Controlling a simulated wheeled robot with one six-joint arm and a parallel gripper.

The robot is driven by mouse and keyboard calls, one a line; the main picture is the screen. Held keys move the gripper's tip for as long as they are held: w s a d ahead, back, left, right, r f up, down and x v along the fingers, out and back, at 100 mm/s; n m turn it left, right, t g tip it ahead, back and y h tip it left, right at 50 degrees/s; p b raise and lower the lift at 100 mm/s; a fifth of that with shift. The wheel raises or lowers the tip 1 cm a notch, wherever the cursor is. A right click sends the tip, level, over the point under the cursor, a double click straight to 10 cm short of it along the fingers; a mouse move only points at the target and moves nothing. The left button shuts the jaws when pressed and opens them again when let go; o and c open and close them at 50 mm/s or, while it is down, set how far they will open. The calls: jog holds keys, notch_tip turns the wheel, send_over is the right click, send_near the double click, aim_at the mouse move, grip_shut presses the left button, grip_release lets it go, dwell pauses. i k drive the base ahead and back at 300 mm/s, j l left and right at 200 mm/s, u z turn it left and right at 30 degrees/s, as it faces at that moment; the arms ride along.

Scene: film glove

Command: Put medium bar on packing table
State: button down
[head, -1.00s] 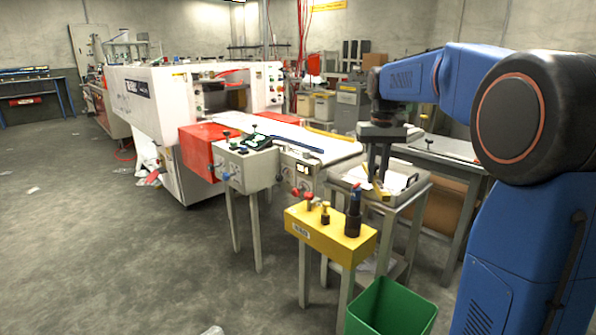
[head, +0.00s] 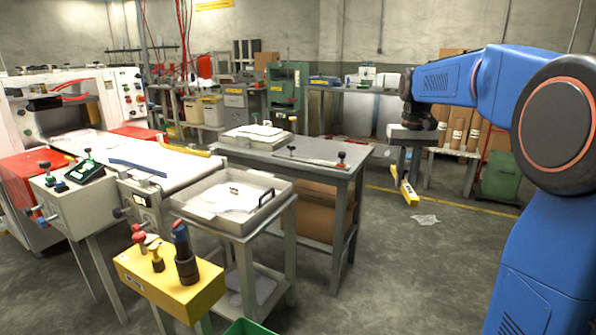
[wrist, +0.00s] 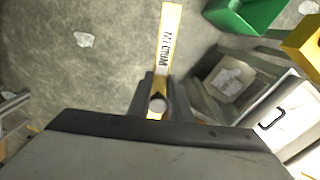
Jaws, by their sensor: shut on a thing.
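My gripper (head: 401,172) is shut on the medium bar (head: 409,193), a yellow bar that hangs below the fingers over open floor. In the wrist view the bar (wrist: 167,45) sticks out from between the fingertips (wrist: 158,100), and its white face carries dark lettering that reads like MEDIUM. A grey table (head: 325,162) stands to the left of my gripper in the head view. It looks like the packing table, though no label shows.
A tray (head: 261,207) on a stand and a yellow control box (head: 203,288) are nearer on the left. A green bin (wrist: 243,12) shows in the wrist view. Open floor lies right of the grey table, with a crumpled scrap (head: 425,219) on it.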

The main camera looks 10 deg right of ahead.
aim_at(338, 151)
jog(key=i+l+z, duration=0.3)
jog(key=i+l, duration=0.55)
jog(key=i+l+u, duration=0.5)
jog(key=i, duration=0.2)
jog(key=i+l+u, duration=0.45)
jog(key=i+l, duration=0.15)
jog(key=l, duration=0.15)
